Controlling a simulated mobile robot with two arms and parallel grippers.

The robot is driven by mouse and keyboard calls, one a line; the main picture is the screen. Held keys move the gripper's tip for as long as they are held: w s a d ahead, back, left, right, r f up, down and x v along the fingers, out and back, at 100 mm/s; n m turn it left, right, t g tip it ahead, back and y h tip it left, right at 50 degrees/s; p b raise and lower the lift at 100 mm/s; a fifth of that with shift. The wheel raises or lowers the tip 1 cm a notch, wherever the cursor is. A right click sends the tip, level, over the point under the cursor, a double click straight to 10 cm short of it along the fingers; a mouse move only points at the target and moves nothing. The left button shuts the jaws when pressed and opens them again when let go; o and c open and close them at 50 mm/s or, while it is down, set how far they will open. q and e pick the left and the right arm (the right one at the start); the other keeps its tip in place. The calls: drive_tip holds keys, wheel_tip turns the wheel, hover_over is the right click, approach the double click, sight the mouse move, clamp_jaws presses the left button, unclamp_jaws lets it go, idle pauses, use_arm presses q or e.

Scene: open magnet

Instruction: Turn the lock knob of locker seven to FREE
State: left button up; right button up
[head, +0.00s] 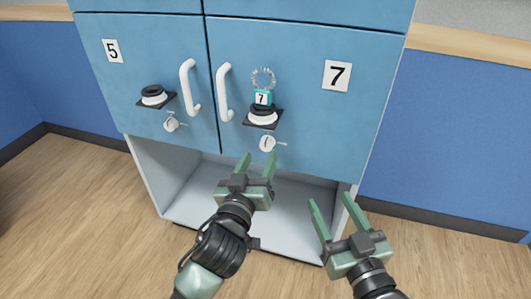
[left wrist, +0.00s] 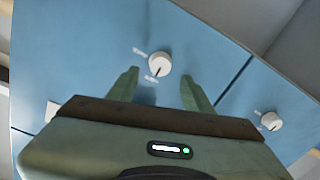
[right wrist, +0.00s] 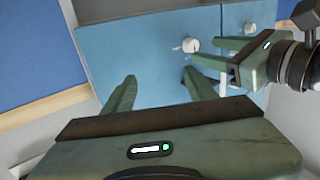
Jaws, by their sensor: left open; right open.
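Locker seven (head: 300,78) is a blue door with a "7" plate (head: 337,76). My right gripper (head: 332,204) is open and empty, lower right, in front of the open space under the lockers.
Locker five (head: 150,60) stands to the left with its own knob (head: 171,124), black-and-white disc (head: 153,95) and handle (head: 190,88). Locker seven's white handle (head: 225,92) is left of the tag. An open compartment (head: 290,202) lies below the doors.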

sight(265, 146)
use_arm(q)
drive_tip(key=shift+b+x, duration=0.35)
drive_tip(key=shift+x, duration=1.9)
use_arm(e)
drive_tip(key=r+t, duration=0.1)
drive_tip(key=r, duration=0.1)
drive_tip(key=r+t+y, duration=0.1)
drive_tip(key=r, duration=0.1)
drive_tip(key=shift+s+a, duration=0.15)
drive_tip(key=shift+a, duration=0.05)
use_arm(q)
drive_tip(key=shift+c, duration=0.3)
clamp_jaws()
